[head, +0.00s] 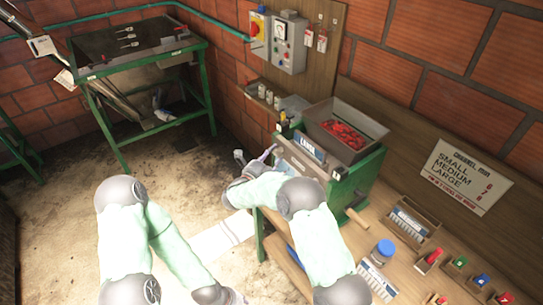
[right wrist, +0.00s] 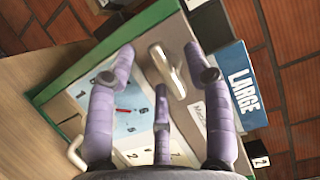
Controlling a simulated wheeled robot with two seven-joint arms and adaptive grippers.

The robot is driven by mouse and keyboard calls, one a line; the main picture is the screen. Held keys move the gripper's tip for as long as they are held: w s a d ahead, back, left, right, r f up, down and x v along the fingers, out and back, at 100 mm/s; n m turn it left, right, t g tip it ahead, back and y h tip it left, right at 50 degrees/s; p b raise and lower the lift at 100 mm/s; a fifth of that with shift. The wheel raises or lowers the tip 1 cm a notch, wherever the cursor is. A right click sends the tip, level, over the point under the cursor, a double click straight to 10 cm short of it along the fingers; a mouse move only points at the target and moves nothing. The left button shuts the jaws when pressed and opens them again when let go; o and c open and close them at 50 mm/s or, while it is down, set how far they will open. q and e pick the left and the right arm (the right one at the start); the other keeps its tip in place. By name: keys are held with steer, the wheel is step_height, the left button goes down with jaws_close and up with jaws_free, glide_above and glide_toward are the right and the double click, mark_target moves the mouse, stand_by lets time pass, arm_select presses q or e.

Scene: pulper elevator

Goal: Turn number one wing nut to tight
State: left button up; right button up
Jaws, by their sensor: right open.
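The pulper (head: 345,150) is a green-framed machine with a hopper of red cherries, standing on the bench. In the right wrist view a bare metal wing nut (right wrist: 166,70) sticks out from its grey plate, beside a blue and white dial sheet with numbers. I cannot read a number one on it. My right gripper (head: 258,160) is at the pulper's left end. In the right wrist view its purple fingers (right wrist: 162,75) are spread around the wing nut, apart from it and empty. My left gripper (head: 236,297) is at the bottom edge, mostly cut off.
A blue LARGE card (right wrist: 240,85) stands beside the plate. A bent metal rod (right wrist: 77,153) shows at lower left. On the bench are a blue-lidded jar (head: 383,252), card trays and several coloured tags. A size sign (head: 462,176) leans behind. Floor at left is open.

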jaws_close()
steer(key=shift+w+a+r+m+g+h+b, duration=0.1)
steer(key=shift+m+g+h+b, duration=0.25)
steer(key=shift+m+h+b, duration=2.2)
steer(key=shift+w+a+f+m+g+h+b, duration=0.1)
steer(key=shift+m+g+h+b, duration=0.35)
steer(key=shift+m+b, duration=4.05)
steer(key=shift+r+m+g+h+b, duration=0.1)
steer(key=shift+m+g+h+b, duration=0.2)
steer(key=shift+m+h+b, duration=2.25)
steer(key=m+y+b, duration=0.1)
steer(key=m+y, duration=0.1)
steer(key=m, duration=0.1)
jaws_free()
steer(key=shift+r, duration=0.1)
